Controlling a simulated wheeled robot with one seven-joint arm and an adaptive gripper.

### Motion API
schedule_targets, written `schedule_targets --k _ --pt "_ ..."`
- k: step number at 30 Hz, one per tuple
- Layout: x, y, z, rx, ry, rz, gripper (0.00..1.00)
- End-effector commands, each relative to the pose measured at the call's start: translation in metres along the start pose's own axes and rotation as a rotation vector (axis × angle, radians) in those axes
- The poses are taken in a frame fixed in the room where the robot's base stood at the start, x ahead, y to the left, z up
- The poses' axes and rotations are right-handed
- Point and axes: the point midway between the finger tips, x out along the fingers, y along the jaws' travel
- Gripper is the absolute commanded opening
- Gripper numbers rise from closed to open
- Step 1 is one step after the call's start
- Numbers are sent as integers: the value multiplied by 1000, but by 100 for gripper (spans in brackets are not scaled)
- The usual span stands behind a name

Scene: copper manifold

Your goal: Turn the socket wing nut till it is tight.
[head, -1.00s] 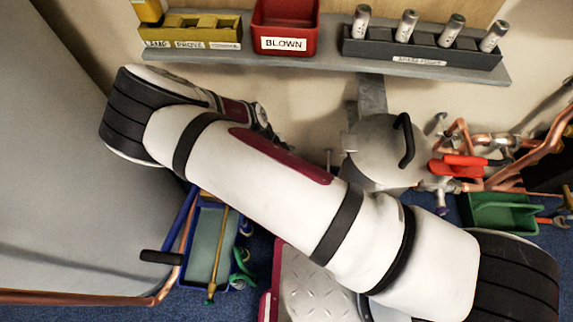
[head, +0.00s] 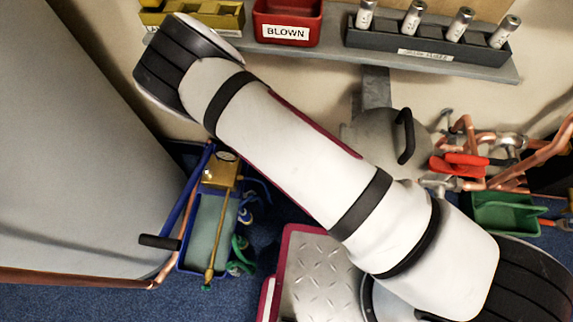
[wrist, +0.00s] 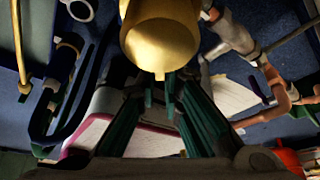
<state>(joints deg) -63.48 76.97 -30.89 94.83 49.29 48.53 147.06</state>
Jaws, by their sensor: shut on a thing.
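In the wrist view, a brass cylindrical piece (wrist: 160,38), seemingly the socket wing nut, fills the top centre with a narrow tab at its lower edge. My gripper (wrist: 160,88) reaches up from below with dark teal fingers close together, and its tips meet at that tab. They look shut on it, though the exact contact is small and dark. How tight the nut sits cannot be seen. In the head view my arm crosses the middle, and neither my gripper nor the nut shows there.
In the head view, a blue tray (head: 183,262) with a brass pump stands left. A grey shelf (head: 450,71) holds a red BLOWN bin (head: 287,34). A grey tank (head: 372,140), copper pipes (head: 543,148) and a green bin (head: 500,214) stand right. Blue floor is open at lower left.

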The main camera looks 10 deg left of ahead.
Motion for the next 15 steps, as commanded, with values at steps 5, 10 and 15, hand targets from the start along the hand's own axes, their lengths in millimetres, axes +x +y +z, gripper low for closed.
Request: schedule_targets --k 5,10,15 --pt "-1 7 1 15 0 9 0" --pt "-1 9 2 19 0 11 0" --pt "-1 9 2 19 0 11 0"
